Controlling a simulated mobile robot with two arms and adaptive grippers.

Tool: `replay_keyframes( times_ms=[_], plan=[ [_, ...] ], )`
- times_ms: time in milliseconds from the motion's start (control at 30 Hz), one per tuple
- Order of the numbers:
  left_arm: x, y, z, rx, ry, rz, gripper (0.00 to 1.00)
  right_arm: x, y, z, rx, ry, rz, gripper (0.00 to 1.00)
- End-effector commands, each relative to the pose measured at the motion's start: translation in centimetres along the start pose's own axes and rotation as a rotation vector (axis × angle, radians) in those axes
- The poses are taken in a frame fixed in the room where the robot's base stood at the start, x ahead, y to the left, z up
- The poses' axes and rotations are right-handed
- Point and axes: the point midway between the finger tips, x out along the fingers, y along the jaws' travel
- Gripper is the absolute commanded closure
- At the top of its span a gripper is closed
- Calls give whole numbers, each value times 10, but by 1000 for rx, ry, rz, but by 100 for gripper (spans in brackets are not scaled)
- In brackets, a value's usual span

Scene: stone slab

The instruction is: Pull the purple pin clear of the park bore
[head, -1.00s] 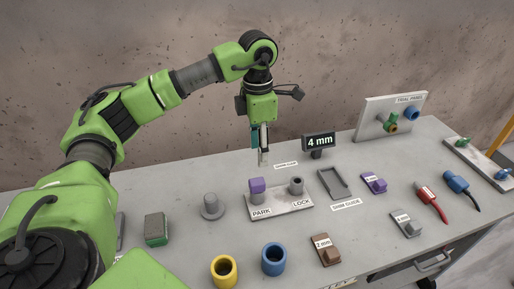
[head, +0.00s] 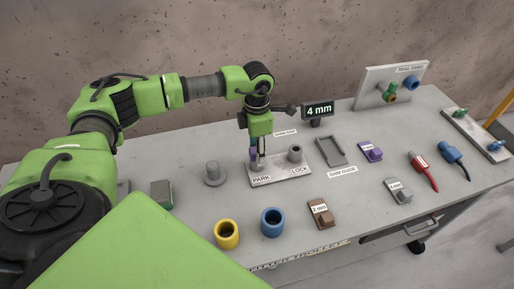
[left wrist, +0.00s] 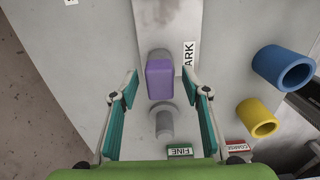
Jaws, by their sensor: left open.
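The purple pin (head: 253,154) stands in the bore at the PARK end of a pale plate (head: 276,175). In the head view it is partly hidden by my left gripper (head: 258,158). In the left wrist view the pin's purple head (left wrist: 159,80) lies between the two open green-padded fingers of my left gripper (left wrist: 160,78), with a gap on each side. I cannot tell how far down the fingers reach along it. The LOCK bore (head: 295,153) stands at the plate's right end, empty. My right gripper is not in view.
A grey stub on a round base (head: 213,173) stands left of the plate. Yellow (head: 227,235) and blue (head: 272,222) cups stand in front. A shim guide frame (head: 331,151), shim blocks and the 4 mm display (head: 318,111) are to the right.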

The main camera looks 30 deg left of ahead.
Motion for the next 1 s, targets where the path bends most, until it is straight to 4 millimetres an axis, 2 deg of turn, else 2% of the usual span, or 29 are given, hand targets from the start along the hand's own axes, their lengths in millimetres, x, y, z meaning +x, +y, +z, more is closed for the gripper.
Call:
replay_keyframes(
  times_ms=[267,300,467,1000],
  plan=[
    [2,0,0,0,0,0,57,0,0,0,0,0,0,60],
    [2,0,0,1,0,0,60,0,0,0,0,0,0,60],
    [2,0,0,1,-1,0,100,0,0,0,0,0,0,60],
    [-12,0,1,0,-3,1,100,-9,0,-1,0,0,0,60]
  ],
)
